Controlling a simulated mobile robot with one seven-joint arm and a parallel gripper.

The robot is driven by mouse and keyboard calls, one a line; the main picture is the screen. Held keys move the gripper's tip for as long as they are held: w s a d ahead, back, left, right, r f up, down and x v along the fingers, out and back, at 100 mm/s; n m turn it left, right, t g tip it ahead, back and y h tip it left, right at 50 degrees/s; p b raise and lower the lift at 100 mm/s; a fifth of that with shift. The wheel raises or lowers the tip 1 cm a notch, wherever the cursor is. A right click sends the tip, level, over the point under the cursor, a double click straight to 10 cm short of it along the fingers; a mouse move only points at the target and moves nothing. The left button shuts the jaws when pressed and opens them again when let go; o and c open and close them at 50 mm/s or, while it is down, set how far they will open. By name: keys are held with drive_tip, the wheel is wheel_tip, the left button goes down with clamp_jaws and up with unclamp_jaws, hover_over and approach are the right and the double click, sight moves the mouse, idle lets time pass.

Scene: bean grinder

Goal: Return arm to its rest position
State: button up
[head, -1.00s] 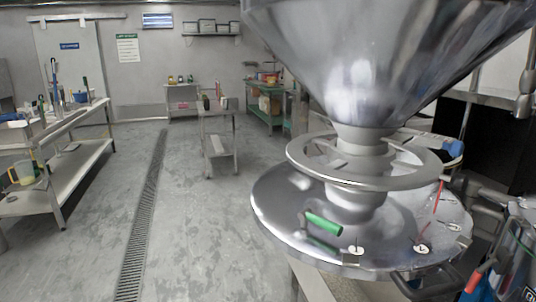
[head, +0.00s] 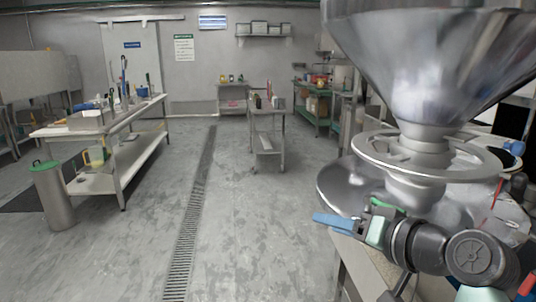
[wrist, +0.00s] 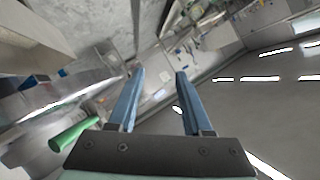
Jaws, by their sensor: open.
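The bean grinder has a big steel hopper (head: 425,60) above a round steel plate (head: 340,185), at the right of the head view. My gripper (head: 332,219) is in front of the plate, with blue fingers pointing left. In the wrist view its two blue fingers (wrist: 158,80) stand apart with nothing between them. A green handle (wrist: 74,135) shows just left of the fingers in the wrist view, apart from them. In the head view it is mostly hidden behind my gripper.
A steel table (head: 95,125) with tools stands at the left, beside a bin with a green lid (head: 52,195). A small trolley (head: 267,112) stands further back. The floor (head: 240,230) around the drain is clear.

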drive_tip(key=a+r+n+t+h, duration=0.2)
drive_tip(key=a+r+t, duration=0.2)
drive_tip(key=a+r, duration=0.5)
drive_tip(key=s+a+r+t+h, duration=0.2)
drive_tip(key=s+a+r+t, duration=0.3)
drive_tip(key=s+r, duration=0.55)
drive_tip(key=s+a+r+t+h, duration=0.2)
drive_tip(key=s+r+t, duration=0.4)
drive_tip(key=s+r, duration=0.5)
wheel_tip(320, 180, up, 15)
drive_tip(key=w+p, duration=0.2)
drive_tip(key=p, duration=1.3)
drive_tip(key=shift+w, duration=0.15)
